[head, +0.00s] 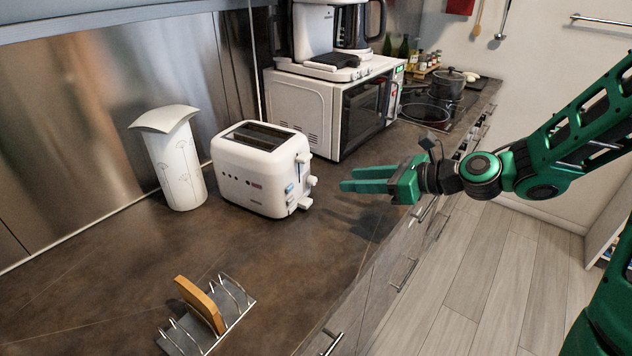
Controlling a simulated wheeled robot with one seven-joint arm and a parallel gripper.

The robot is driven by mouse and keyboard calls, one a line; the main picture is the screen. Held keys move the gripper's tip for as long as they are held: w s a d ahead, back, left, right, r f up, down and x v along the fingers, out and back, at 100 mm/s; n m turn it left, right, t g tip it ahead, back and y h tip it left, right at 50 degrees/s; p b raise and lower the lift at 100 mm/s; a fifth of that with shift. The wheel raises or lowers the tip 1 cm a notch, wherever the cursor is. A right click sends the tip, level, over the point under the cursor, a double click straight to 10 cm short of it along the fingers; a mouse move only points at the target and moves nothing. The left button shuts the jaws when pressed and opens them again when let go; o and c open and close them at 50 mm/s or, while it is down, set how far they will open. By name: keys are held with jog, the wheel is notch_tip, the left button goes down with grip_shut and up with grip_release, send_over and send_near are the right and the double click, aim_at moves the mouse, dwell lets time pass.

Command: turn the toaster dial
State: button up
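The white toaster (262,170) stands on the dark counter with two slots on top. Its right end carries a small round knob (312,181), another knob-like part (304,203) lower down, and a lever (300,158) near the top. Which of these is the dial is too small to tell for sure. My green gripper (346,180) is right of the toaster, pointing left towards that end, with a short gap between. Its two fingers look apart, with nothing between them.
A toast rack (238,296) with a bread slice (200,303) stands at the front. A white patterned container (178,170) is left of the toaster. A microwave (322,105) with a coffee maker (322,35) on top stands behind. Bare counter (310,245) lies in front of the toaster.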

aim_at(316, 180)
jog(key=x, duration=1)
jog(key=shift+w+a+f, duration=0.1)
jog(key=shift+a, duration=0.1)
grip_shut()
